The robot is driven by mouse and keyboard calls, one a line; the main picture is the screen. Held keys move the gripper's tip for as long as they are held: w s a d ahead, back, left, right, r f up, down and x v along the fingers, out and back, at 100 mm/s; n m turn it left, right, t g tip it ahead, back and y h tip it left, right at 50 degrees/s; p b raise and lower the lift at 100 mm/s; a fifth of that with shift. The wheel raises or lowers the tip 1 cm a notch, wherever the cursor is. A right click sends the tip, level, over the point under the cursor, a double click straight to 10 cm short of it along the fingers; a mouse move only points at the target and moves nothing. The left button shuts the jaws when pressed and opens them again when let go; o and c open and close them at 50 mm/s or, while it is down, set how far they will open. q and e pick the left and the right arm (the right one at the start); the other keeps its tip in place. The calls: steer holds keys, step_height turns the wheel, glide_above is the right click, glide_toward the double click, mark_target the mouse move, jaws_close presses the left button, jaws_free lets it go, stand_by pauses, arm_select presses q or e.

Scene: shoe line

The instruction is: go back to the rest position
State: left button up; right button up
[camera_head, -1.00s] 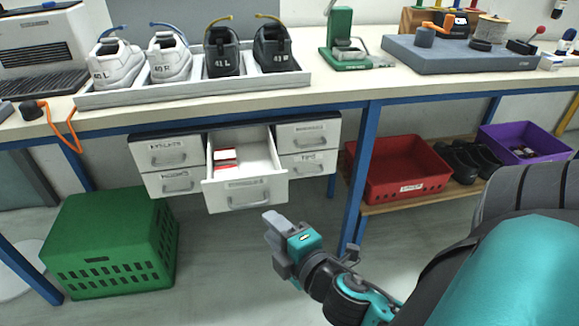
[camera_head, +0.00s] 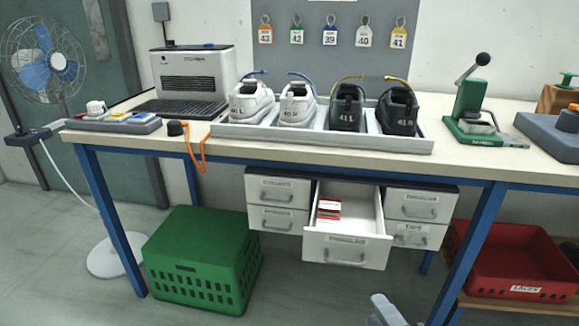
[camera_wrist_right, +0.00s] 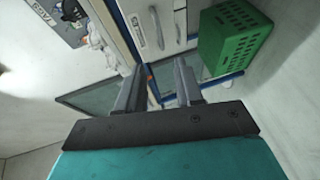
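My right gripper (camera_head: 385,311) shows only in part at the bottom edge of the head view, in front of the drawer unit and below the open drawer (camera_head: 345,248). In the right wrist view its two grey fingers (camera_wrist_right: 158,78) stand apart with nothing held between them. My left gripper is in neither view. The open middle drawer holds red and white boxes (camera_head: 328,209).
The workbench (camera_head: 470,165) carries a shoe tray (camera_head: 320,140) with two white and two black shoes, a printer-like machine (camera_head: 195,80) and a green press (camera_head: 475,120). Below are a green crate (camera_head: 200,260) and a red crate (camera_head: 515,262). A fan (camera_head: 45,65) stands at left.

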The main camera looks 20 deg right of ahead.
steer(key=w+a+f+m+g+y, duration=0.2)
steer(key=a+f+m+g+y, duration=0.3)
steer(key=a+f+m, duration=0.65)
arm_select(q)
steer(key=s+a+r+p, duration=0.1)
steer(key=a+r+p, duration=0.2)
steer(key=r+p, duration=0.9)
steer(key=p, duration=0.4)
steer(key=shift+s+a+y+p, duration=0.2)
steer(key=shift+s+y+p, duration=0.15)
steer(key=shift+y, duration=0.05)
arm_select(e)
steer(key=s+d+r+m, duration=0.1)
steer(key=d+r, duration=0.2)
steer(key=r, duration=0.8)
steer(key=shift+s+r+h, duration=0.35)
steer(key=shift+s+h, duration=0.05)
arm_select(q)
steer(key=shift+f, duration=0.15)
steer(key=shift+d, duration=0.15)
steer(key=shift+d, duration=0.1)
arm_select(e)
steer(key=shift+d, duration=0.1)
